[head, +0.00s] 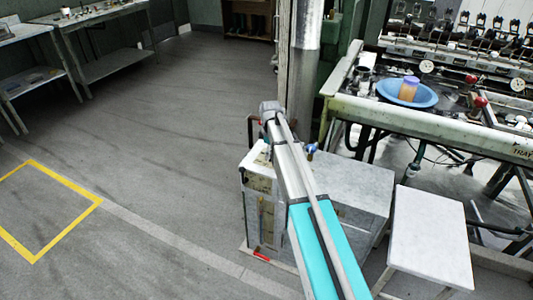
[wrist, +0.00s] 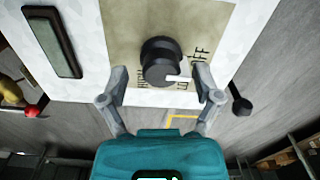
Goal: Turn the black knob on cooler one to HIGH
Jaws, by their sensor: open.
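The black knob (wrist: 160,55) sits on a beige label plate (wrist: 118,28) on a white panel in the wrist view. A short white pointer (wrist: 178,79) sticks out from the knob to the right. The plate reads OFF to the right of the knob; other partly hidden lettering, apparently including HIGH, lies below it. My gripper (wrist: 161,78) is open, with one finger on each side of the knob; I cannot tell whether either touches it. In the head view a white cabinet (head: 257,225) stands under my arm, but neither the knob nor my gripper can be made out there.
A dark recessed strip (wrist: 52,42) is on the panel's left. A grey-white box (head: 350,185) and a white-topped stand (head: 432,235) are right of the cabinet. A reeling bench with a blue basin (head: 385,89) is beyond. Floor at left is open.

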